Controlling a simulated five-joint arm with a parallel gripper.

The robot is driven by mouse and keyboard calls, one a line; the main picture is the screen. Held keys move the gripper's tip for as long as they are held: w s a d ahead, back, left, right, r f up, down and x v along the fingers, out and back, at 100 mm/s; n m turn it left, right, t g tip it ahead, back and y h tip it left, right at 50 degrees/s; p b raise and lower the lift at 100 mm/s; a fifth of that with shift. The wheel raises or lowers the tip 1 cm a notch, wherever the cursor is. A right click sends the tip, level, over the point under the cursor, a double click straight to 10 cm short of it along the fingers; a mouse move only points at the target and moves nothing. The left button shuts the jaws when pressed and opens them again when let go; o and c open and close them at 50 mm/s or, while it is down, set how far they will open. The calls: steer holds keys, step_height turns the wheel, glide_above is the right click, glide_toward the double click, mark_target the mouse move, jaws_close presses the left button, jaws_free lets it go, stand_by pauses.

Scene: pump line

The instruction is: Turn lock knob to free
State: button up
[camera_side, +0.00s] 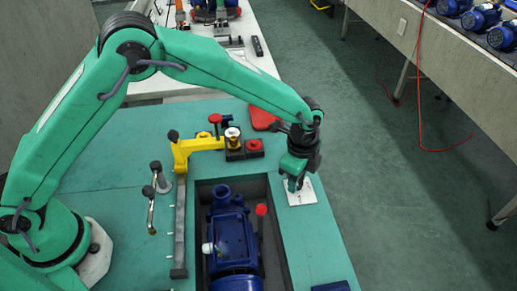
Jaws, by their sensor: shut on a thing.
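My gripper (292,185) points down over a small white plate (305,197) on the green bench, right of the sunken bay. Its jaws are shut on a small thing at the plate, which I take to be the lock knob. The jaws hide most of the knob, so its angle cannot be read. Dark marks on the plate are too small to make out.
A blue pump (232,235) sits in the bay, with a red-tipped lever (261,210) beside it. A yellow bracket (190,148), a red button box (254,145) and a red piece (262,118) stand behind. Chrome-handled levers (150,205) stand left.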

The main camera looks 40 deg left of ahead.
stand_by(0.3)
steer(key=o, duration=1)
steer(key=shift+c, duration=0.2)
steer(key=shift+r, duration=3.95)
